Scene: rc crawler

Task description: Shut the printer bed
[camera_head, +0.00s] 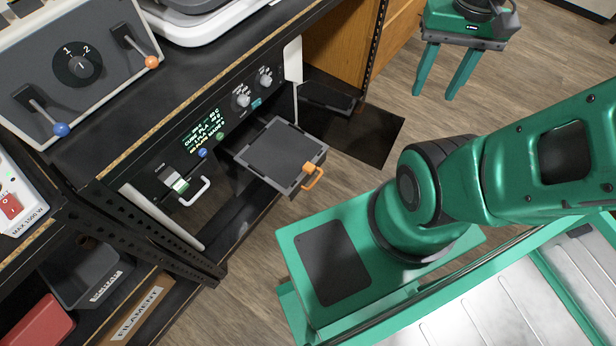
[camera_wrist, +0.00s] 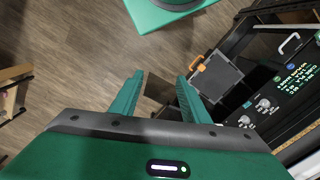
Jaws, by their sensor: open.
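The printer bed (camera_head: 277,148) is a dark flat plate in a grey frame, slid out of the printer front over the floor. Its orange handle (camera_head: 314,178) is on the outer edge. My gripper (camera_head: 433,96) is at the top right, green, with its two fingers apart and nothing between them. It is well clear of the bed. In the wrist view my gripper (camera_wrist: 160,77) points toward the floor, and the bed (camera_wrist: 216,77) with the orange handle (camera_wrist: 198,69) lies just right of the right finger.
The printer panel (camera_head: 215,125) has a lit screen, knobs and a white handle (camera_head: 196,192). A switch box (camera_head: 75,65) stands on the bench above. A bin (camera_head: 85,275) and a filament box (camera_head: 140,310) are on the lower shelf.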

